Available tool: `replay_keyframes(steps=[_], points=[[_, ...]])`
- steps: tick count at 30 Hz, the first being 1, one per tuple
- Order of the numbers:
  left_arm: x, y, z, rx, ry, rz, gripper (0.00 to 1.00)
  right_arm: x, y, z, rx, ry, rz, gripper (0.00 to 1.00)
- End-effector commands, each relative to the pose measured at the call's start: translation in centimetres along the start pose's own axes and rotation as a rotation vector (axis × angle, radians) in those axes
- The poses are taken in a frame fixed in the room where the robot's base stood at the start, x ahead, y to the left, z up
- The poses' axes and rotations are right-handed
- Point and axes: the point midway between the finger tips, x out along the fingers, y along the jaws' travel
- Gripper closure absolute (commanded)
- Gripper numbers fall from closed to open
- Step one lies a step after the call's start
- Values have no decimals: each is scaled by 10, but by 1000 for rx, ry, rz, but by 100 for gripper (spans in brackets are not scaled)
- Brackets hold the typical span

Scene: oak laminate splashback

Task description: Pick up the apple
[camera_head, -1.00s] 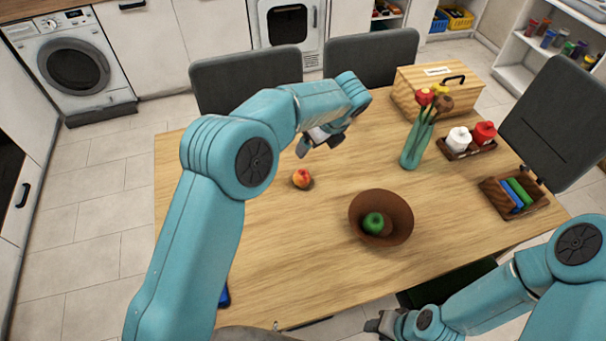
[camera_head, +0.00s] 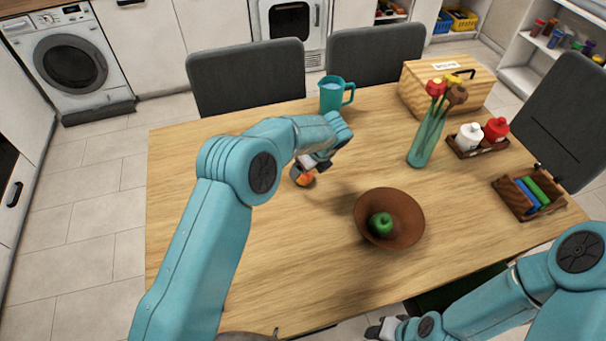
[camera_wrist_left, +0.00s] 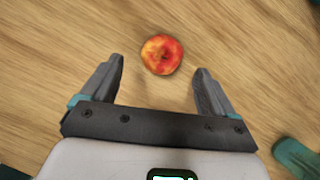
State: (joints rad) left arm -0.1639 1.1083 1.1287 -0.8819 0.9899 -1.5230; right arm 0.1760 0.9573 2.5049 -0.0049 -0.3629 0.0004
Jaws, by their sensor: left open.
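A red and yellow apple (camera_head: 304,180) lies on the wooden table (camera_head: 250,265), partly hidden by my left gripper (camera_head: 309,168) in the head view. In the left wrist view the whole apple (camera_wrist_left: 161,54) shows between and slightly beyond the two fingertips, touching neither. My left gripper is open and empty above the table. A green apple (camera_head: 381,224) sits in a brown bowl (camera_head: 408,212) to the right. My right gripper (camera_head: 378,329) is low at the front edge of the picture; its opening is too small to make out.
A teal jug (camera_head: 331,95) stands at the back of the table. A vase of flowers (camera_head: 424,143), a wooden box (camera_head: 452,88), a condiment tray (camera_head: 478,145) and a small wooden rack (camera_head: 527,194) stand at the right. The table left of the apple is clear.

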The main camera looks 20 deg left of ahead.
Motion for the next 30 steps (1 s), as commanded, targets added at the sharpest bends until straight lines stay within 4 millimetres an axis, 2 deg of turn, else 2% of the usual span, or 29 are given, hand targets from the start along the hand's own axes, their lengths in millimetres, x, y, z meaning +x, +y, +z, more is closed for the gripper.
replay_keyframes(steps=[8, 15, 24, 26, 27, 30], points=[[26, -1, 2, 0, 1, 2, 12, -7, -3, 0, 0, 0, 0, 63], [63, -1, 2, 0, 1, 0, 12, -18, -6, 0, 0, 0, 0, 63], [69, -2, 2, 0, -1, -3, 12, -17, -6, 0, 0, 0, 0, 63], [69, -2, 2, 0, -1, -3, 31, -17, -6, 0, 0, 0, 0, 63], [69, -2, 2, 0, -1, -3, 44, -17, -6, 0, 0, 0, 0, 63], [69, -2, 2, 0, -1, -2, 71, -17, -6, 0, 0, 0, 0, 63]])
